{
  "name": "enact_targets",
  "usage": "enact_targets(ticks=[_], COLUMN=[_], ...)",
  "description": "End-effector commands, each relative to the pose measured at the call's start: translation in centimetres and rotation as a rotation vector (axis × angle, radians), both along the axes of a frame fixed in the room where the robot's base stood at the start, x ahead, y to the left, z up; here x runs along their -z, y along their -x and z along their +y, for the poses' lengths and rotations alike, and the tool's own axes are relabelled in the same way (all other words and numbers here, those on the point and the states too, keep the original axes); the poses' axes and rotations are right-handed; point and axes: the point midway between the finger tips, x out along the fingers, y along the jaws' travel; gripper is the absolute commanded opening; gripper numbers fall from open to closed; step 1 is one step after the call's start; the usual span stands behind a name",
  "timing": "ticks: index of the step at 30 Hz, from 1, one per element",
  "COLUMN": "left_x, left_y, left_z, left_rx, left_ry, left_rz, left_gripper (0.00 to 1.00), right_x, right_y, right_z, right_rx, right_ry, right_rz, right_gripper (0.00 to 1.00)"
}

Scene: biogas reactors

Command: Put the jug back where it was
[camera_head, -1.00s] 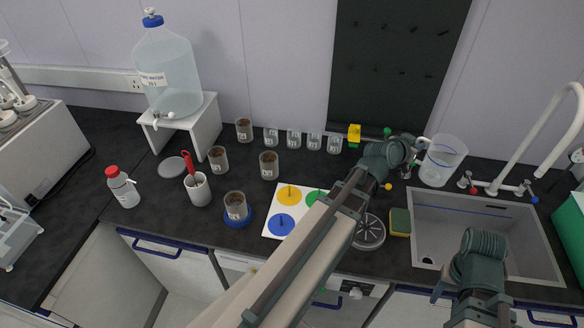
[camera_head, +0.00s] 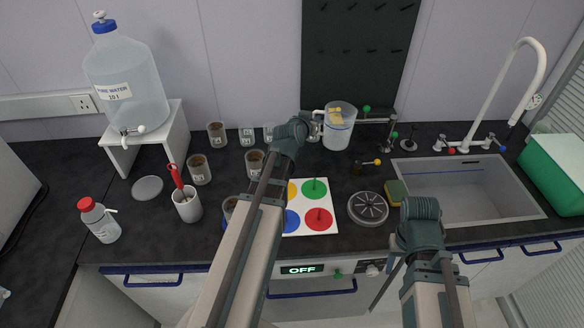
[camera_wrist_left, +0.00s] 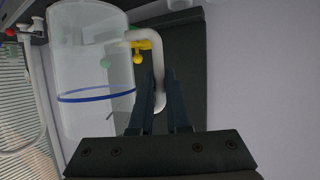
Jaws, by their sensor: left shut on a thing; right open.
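The jug (camera_head: 338,128) is clear, with a blue line around it. It looks upright in front of the dark pegboard, over the back of the counter; I cannot tell whether its base touches the counter. My left gripper (camera_head: 316,127) is shut on its handle, from the left side. In the left wrist view the pale handle (camera_wrist_left: 133,37) passes between the fingers (camera_wrist_left: 159,95), with the jug body (camera_wrist_left: 88,75) to the left. My right gripper (camera_head: 420,222) is open and apart from the jug, near the counter's front edge by the sink; its fingers are largely hidden.
The sink (camera_head: 470,190) with its white tap (camera_head: 515,85) lies to the right. Small gas taps (camera_head: 392,137), a sponge (camera_head: 396,192) and a round drain-like disc (camera_head: 368,208) are close by. Several beakers (camera_head: 200,170) and a coloured-dot card (camera_head: 328,190) lie left of and before the jug.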

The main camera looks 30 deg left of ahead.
Motion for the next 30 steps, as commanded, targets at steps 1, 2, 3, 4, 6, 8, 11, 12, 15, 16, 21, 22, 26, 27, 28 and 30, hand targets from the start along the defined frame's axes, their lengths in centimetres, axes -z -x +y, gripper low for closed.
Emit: enact_targets(ticks=[1, 2, 3, 4, 6, 8, 11, 12, 15, 16, 21, 22, 26, 27, 28, 30], left_x=[1.9, 2.3, 2.9, 3.3, 4.1, 4.6, 5.1, 5.2, 5.2, 5.2, 5.6, 5.9, 7.5, 8.2, 8.7, 9.8], left_y=[0.0, 0.1, 0.4, 0.5, 1.0, 1.4, 1.8, 2.0, 2.2, 2.2, 2.2, 2.2, 2.2, 2.2, 2.2, 2.2], left_z=[2.8, 4.1, 5.9, 7.1, 9.6, 11.3, 13.3, 13.9, 14.5, 14.5, 14.5, 14.5, 14.5, 14.5, 14.5, 14.5], left_rx=[-0.049, -0.073, -0.106, -0.129, -0.176, -0.207, -0.245, -0.255, -0.267, -0.269, -0.268, -0.268, -0.268, -0.268, -0.268, -0.267], left_ry=[0.000, 0.001, 0.002, 0.001, 0.002, 0.002, 0.003, 0.002, 0.004, 0.003, 0.003, 0.003, 0.003, 0.003, 0.003, 0.004], left_rz=[-0.002, -0.003, -0.003, -0.003, -0.004, -0.006, -0.009, -0.010, -0.011, -0.011, -0.011, -0.011, -0.011, -0.011, -0.011, -0.011], left_gripper=[0.00, 0.00, 0.00, 0.00, 0.00, 0.00, 0.00, 0.00, 0.00, 0.00, 0.00, 0.00, 0.00, 0.00, 0.00, 0.00], right_x=[1.9, 2.4, 3.0, 3.4, 4.2, 4.7, 5.2, 5.3, 5.4, 5.4, 5.8, 6.1, 7.7, 8.4, 8.9, 10.0], right_y=[0.0, 0.0, 0.0, 0.0, 0.0, 0.0, 0.0, 0.0, 0.0, 0.0, 0.0, 0.0, 0.0, 0.0, 0.0, 0.0], right_z=[0.0, 0.0, 0.0, 0.0, 0.0, 0.0, 0.0, 0.0, 0.0, 0.0, 0.0, 0.0, 0.0, 0.0, 0.0, 0.0], right_rx=[0.000, 0.000, 0.000, 0.000, 0.000, 0.000, 0.000, 0.000, 0.000, 0.000, 0.000, 0.000, 0.000, 0.000, 0.000, 0.000], right_ry=[0.000, 0.000, 0.000, 0.000, 0.000, 0.000, 0.000, 0.000, 0.000, 0.000, 0.000, 0.000, 0.000, 0.000, 0.000, 0.000], right_rz=[0.000, 0.000, 0.000, 0.000, 0.000, 0.000, 0.000, 0.000, 0.000, 0.000, 0.000, 0.000, 0.000, 0.000, 0.000, 0.000], right_gripper=[0.50, 0.50, 0.50, 0.50, 0.50, 0.50, 0.50, 0.50, 0.50, 0.50, 0.50, 0.50, 0.50, 0.50, 0.50, 0.50])
